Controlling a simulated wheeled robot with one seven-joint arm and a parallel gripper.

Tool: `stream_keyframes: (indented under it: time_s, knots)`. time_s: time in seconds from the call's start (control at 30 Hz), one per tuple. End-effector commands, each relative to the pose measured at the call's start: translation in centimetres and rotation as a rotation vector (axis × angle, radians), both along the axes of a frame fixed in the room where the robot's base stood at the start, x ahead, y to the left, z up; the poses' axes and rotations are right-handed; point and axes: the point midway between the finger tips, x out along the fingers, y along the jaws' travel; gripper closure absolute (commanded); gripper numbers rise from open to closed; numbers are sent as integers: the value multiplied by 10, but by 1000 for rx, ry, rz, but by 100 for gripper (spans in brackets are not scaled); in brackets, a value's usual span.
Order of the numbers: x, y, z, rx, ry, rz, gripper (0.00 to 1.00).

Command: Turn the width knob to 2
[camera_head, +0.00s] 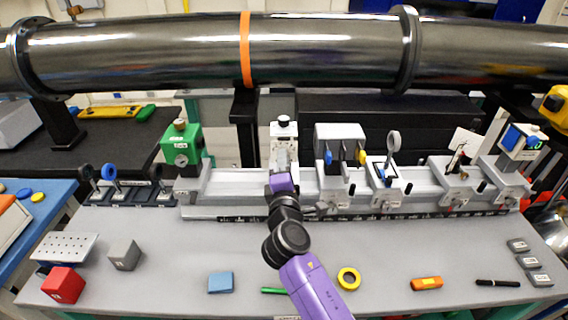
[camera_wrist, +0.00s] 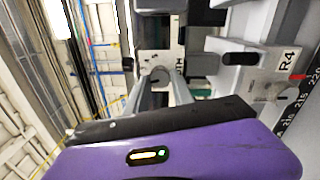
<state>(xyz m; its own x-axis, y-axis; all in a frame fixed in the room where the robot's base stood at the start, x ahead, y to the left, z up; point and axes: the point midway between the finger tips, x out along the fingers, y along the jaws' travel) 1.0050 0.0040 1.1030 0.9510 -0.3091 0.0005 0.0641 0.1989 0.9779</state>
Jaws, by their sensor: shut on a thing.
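A white upright unit (camera_head: 284,145) with a dark-topped knob (camera_head: 284,121) stands on the rail, left of centre. My gripper (camera_head: 281,168) is at the front of this unit. In the wrist view, the two fingers (camera_wrist: 162,84) close around a small rounded grey part, which looks like the width knob (camera_wrist: 160,73). The arm and fingers hide most of the knob in the head view. Its scale and pointer cannot be read, so its setting cannot be told. The unit's white face (camera_wrist: 150,62) is close beyond the fingers.
A green gauge box (camera_head: 182,148) stands left of the unit. A grey block with switches (camera_head: 340,142) and a lens holder (camera_head: 388,172) stand to the right. A large dark pipe (camera_head: 330,50) crosses above. The front bench holds a red cube (camera_head: 63,285) and yellow ring (camera_head: 348,278).

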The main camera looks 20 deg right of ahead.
Motion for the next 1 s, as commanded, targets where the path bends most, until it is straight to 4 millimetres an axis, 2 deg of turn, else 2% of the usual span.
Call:
stream_keyframes:
  time_s: [0.03,0.13,0.53,1.0]
  knots:
    - [0,2,-1,1,2,4,70]
    - [0,2,-1,0,2,3,50]
    - [-5,2,-2,1,1,1,50]
    - [-68,23,-3,1,1,3,50]
